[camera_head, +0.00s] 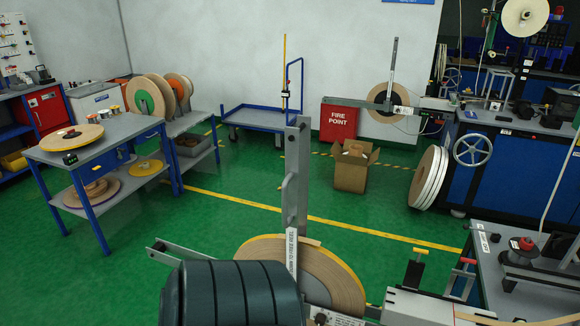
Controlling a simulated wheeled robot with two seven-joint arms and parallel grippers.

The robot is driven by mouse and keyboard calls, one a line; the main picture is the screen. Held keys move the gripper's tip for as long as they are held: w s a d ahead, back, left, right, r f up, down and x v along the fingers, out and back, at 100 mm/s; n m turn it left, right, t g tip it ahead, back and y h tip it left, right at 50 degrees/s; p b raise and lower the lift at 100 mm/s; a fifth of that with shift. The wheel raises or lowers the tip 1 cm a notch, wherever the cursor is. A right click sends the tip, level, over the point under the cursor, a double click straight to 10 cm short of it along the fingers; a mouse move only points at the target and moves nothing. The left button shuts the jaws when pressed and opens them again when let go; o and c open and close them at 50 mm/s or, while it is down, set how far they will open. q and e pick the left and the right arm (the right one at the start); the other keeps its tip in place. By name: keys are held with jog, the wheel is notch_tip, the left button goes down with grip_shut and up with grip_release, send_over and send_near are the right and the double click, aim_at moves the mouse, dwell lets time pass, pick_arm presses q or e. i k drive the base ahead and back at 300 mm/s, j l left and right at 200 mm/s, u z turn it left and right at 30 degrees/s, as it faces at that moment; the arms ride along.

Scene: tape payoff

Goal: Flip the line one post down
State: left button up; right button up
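A grey upright post (298,180) with a side handle (286,195) stands upright in front of the near tape reel (320,272). A white label on its lower part reads in part "down to free reel". The reel is tan with a yellow edge, and its lower left is hidden by a dark ridged rounded shape. A second, similar upright post (391,72) stands at a farther reel (380,98) by the blue machine. I cannot read which line either post belongs to. Neither of my grippers is in view.
A grey bench (505,262) with clamps fills the lower right. A cardboard box (354,170) and a white-edged reel (430,178) sit on the floor beyond. Blue tables with reels (72,137) stand left. Green floor (225,222) is clear between.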

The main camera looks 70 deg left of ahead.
aim_at(295, 187)
jog(key=u, duration=2.45)
jog(key=i+l, duration=0.25)
jog(key=i, duration=0.2)
